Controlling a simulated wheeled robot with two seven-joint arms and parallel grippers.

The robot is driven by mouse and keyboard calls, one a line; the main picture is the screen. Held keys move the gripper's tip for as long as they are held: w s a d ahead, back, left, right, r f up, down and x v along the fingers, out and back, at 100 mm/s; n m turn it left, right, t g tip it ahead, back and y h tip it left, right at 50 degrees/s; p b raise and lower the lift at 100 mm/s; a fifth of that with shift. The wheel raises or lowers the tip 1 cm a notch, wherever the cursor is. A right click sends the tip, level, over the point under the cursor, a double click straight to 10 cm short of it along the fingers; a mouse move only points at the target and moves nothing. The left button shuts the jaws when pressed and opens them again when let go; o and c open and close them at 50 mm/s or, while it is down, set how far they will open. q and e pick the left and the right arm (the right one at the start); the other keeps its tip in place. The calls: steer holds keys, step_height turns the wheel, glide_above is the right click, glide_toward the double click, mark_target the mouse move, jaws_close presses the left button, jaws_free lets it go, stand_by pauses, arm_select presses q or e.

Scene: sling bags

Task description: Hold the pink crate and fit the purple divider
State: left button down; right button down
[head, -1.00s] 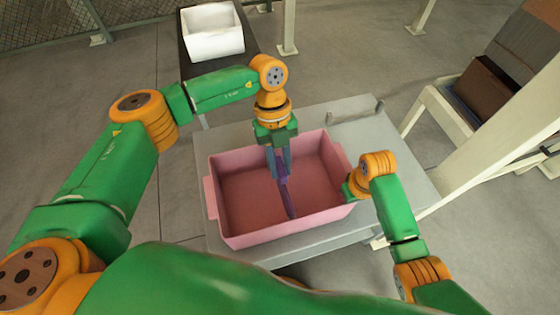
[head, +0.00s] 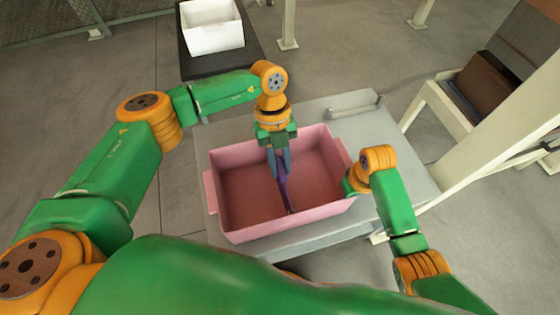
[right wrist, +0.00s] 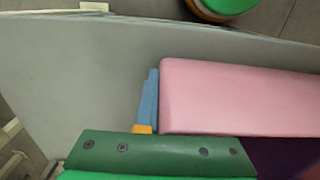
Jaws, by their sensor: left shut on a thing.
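The pink crate (head: 232,225) stands on a grey table, its open top facing up. My left gripper (head: 279,165) reaches down into the crate and is shut on the purple divider (head: 284,190). The divider is a thin upright panel inside the crate, seen nearly edge-on near the middle. Whether its lower edge touches the crate floor cannot be told. My right gripper (head: 352,184) is at the crate's right end. In the right wrist view, one blue finger lies against the end of the pink crate (right wrist: 235,98). The other finger is hidden, so its grip is unclear.
The grey table (head: 365,128) has free room behind and right of the crate, with a small raised bar (head: 357,106) at its back edge. A white bin (head: 213,38) sits on a dark stand behind. A brown box (head: 490,82) is on a pale stand at right.

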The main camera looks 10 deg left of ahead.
arm_select(q)
steer(key=shift+f, duration=0.85)
steer(key=c, duration=0.7)
jaws_free()
steer(key=shift+o, duration=0.2)
steer(key=v, duration=1.2)
arm_select(e)
steer(key=c, duration=1)
jaws_free()
